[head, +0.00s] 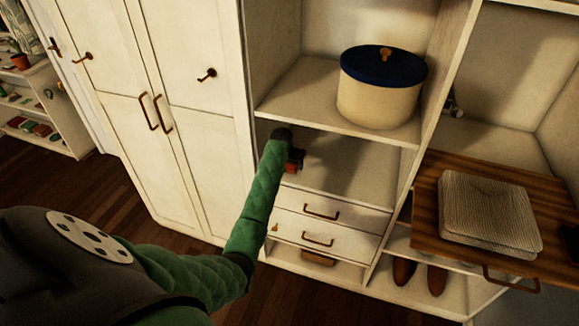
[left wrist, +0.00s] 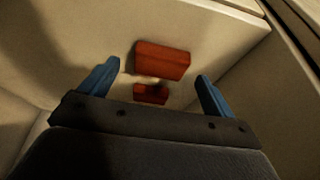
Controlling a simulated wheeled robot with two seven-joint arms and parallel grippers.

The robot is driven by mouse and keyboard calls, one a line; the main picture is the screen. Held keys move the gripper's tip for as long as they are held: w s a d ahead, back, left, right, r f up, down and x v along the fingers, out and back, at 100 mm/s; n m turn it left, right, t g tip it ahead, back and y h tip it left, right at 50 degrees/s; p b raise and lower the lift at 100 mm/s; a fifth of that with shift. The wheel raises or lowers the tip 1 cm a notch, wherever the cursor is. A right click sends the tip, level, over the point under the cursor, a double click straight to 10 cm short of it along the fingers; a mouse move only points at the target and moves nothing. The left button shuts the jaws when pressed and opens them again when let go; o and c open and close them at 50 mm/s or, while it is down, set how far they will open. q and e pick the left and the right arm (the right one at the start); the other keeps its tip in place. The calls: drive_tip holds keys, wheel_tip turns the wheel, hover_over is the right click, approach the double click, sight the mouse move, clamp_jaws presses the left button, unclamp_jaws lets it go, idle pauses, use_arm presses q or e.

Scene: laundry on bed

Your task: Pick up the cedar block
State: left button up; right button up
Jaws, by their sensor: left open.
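Two reddish-brown blocks show in the left wrist view: a larger one (left wrist: 162,60) and a smaller-looking one (left wrist: 150,94) nearer the gripper's palm. I cannot tell which is the cedar block. In the head view a reddish block (head: 296,158) shows on the shelf, partly hidden by my left arm. My left gripper (left wrist: 157,72) is open, its blue fingers on either side of the larger block's line, with visible gaps. I cannot tell how far the fingertips are from it. The fingers are hidden in the head view. My right gripper is not in view.
The blocks' shelf (head: 345,180) lies below a shelf holding a cream round box (head: 378,105) with a blue lid. Drawers (head: 325,222) are below. At right, a wooden pull-out board (head: 425,222) carries a folded knit (head: 490,215). Closed wardrobe doors (head: 180,60) stand at left.

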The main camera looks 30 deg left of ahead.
use_arm(q)
drive_tip(key=shift+x, duration=0.95)
drive_tip(key=c, duration=1.1)
drive_tip(key=shift+o, duration=0.2)
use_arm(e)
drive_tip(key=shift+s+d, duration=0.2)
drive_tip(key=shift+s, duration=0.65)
use_arm(q)
drive_tip(key=shift+r, duration=0.1)
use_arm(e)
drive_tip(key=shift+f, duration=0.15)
